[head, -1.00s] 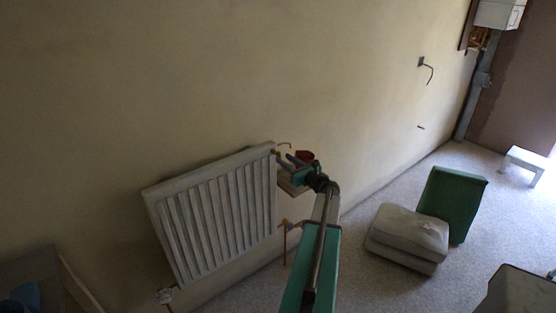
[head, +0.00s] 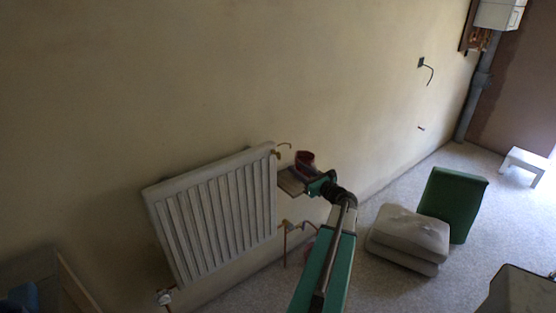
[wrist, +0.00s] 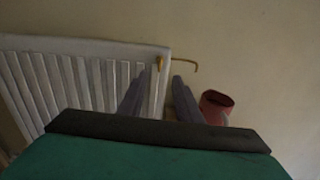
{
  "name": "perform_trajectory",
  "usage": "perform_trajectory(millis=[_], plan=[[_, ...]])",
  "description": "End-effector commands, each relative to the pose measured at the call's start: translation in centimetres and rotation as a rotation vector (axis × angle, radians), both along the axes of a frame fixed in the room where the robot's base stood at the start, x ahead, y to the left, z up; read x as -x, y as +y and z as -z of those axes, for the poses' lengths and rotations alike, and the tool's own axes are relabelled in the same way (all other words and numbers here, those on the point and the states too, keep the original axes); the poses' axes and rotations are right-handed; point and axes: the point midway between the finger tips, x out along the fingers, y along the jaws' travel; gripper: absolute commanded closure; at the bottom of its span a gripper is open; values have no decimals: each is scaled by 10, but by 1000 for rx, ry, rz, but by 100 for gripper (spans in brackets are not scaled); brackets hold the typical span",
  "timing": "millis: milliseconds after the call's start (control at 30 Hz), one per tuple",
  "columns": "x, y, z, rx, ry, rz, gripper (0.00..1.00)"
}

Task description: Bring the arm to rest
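My gripper (head: 306,179) is at the end of my green arm, in front of a small wooden surface to the right of the white radiator. In the wrist view its two grey fingers (wrist: 160,97) stand apart with nothing between them. The radiator's right edge and a brass valve show beyond the fingertips. A red mug (head: 305,159) stands on the wooden surface just behind my gripper. In the wrist view the red mug (wrist: 216,106) is just right of the right finger, and its lower part is hidden.
The white radiator (head: 212,212) hangs on the plaster wall left of my arm. Copper pipes (head: 286,240) show below the wooden surface (head: 290,180). A grey cushion stack (head: 409,237), a green box-like object (head: 455,204) and a white stool (head: 524,165) stand on the floor to the right.

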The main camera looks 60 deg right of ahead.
Motion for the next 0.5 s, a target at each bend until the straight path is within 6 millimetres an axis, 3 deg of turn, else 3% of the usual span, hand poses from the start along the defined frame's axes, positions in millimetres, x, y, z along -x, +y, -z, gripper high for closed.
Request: perform_trajectory(millis=[200,500], plan=[[13,4,0,0,0,2,69],[14,4,0,0,0,1,69]])
